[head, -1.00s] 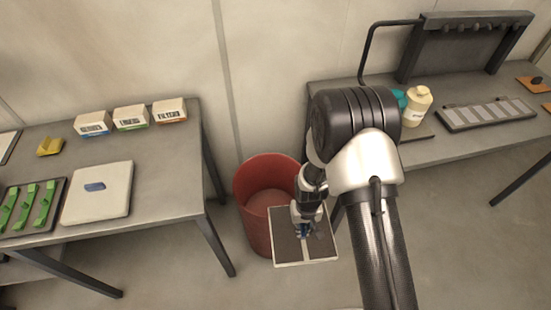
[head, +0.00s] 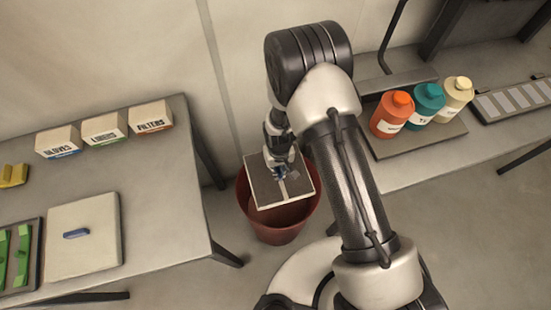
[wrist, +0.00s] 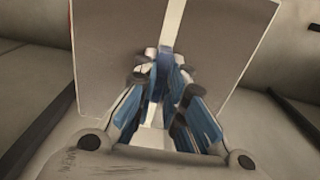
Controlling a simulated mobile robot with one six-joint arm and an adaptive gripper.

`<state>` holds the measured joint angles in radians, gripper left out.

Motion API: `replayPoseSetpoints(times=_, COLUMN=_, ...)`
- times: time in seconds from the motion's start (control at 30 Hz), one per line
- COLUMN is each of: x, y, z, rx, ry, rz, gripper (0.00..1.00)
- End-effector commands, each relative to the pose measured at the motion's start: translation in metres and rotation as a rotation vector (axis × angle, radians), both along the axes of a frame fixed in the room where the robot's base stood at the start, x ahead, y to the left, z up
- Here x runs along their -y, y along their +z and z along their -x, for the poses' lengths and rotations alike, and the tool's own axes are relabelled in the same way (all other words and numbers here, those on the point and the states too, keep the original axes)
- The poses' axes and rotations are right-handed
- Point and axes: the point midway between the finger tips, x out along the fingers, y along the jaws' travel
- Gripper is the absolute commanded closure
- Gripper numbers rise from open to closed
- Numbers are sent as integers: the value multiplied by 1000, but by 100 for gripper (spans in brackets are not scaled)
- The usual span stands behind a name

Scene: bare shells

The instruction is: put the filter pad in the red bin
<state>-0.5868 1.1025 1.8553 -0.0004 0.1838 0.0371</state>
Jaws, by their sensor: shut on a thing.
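The filter pad (head: 262,188) is a dark grey square panel with a pale rim and a pale strip across its middle. My gripper (head: 281,172) is shut on it and holds it over the mouth of the red bin (head: 277,233). In the head view the pad covers much of the bin's opening, and the bin's front wall and right rim show. The wrist view shows the pad (wrist: 215,50) beyond my blue fingers (wrist: 163,95), which close on its pale strip. The exact grip contact is partly hidden by the fingers.
A left table (head: 160,190) holds several boxes, a white board (head: 85,250) with a blue handle, and a tray with green parts. A right table (head: 430,165) holds orange (head: 394,115), teal (head: 426,105) and cream (head: 455,98) bottles. The bin stands on the floor between the tables.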

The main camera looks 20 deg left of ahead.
Motion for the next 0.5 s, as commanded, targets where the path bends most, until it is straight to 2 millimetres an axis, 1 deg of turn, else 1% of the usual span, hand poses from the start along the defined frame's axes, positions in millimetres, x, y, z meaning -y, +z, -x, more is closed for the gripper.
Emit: replayPoseSetpoints(times=0.5, x=0, y=-61, z=0, rx=-1, ry=0, rz=1, gripper=100)
